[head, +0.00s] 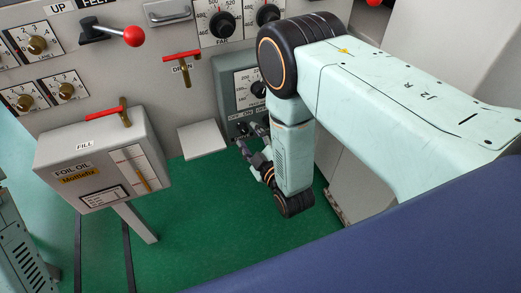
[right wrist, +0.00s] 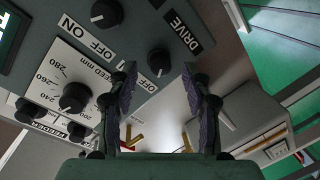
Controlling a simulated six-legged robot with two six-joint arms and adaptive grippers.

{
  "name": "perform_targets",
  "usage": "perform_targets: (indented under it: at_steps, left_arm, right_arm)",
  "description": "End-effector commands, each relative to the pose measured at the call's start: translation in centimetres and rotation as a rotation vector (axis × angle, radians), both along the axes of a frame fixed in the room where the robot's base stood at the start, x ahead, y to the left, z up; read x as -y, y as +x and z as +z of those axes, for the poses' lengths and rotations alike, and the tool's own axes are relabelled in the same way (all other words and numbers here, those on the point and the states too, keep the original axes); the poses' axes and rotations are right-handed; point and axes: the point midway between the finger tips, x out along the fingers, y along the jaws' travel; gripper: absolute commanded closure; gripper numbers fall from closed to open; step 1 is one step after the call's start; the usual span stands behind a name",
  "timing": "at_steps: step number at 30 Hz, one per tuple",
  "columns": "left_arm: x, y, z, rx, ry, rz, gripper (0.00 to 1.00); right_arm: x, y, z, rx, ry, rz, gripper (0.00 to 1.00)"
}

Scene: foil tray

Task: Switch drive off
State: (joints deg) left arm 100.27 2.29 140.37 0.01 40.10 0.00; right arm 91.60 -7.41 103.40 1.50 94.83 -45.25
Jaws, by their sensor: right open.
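The drive switch is a round black knob (right wrist: 158,62) on the grey control box (head: 226,88), beside the DRIVE label (right wrist: 183,32) and OFF and ON marks. I cannot tell which mark it points to. My right gripper (right wrist: 158,80) is open, its two dark fingers pointing at the box with the knob between their tips in the picture. I cannot tell whether they touch it. In the head view, the right gripper (head: 248,146) is just below the box's switch row, partly hidden by my wrist. My left gripper is out of view.
The foil oil box (head: 100,160) stands at left on a post. A red-handled drain valve (head: 183,58) is on the wall. Green floor (head: 215,220) is open below.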

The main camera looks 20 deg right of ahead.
Motion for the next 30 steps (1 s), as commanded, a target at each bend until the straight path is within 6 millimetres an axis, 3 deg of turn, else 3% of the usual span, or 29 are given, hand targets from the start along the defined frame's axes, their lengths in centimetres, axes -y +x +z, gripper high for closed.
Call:
perform_targets:
  at_steps: [9, 15, 30]
  left_arm:
    - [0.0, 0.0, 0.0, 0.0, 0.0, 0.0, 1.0]
    - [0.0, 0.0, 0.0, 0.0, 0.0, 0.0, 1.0]
    - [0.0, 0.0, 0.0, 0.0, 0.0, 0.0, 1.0]
  right_arm:
    - [0.6, -6.5, 0.7, -0.006, -0.001, 0.0, 0.51]
    - [0.9, -9.3, 1.1, -0.004, 0.0, 0.0, 0.51]
    - [1.1, -10.3, 1.3, -0.001, -0.001, -0.001, 0.51]
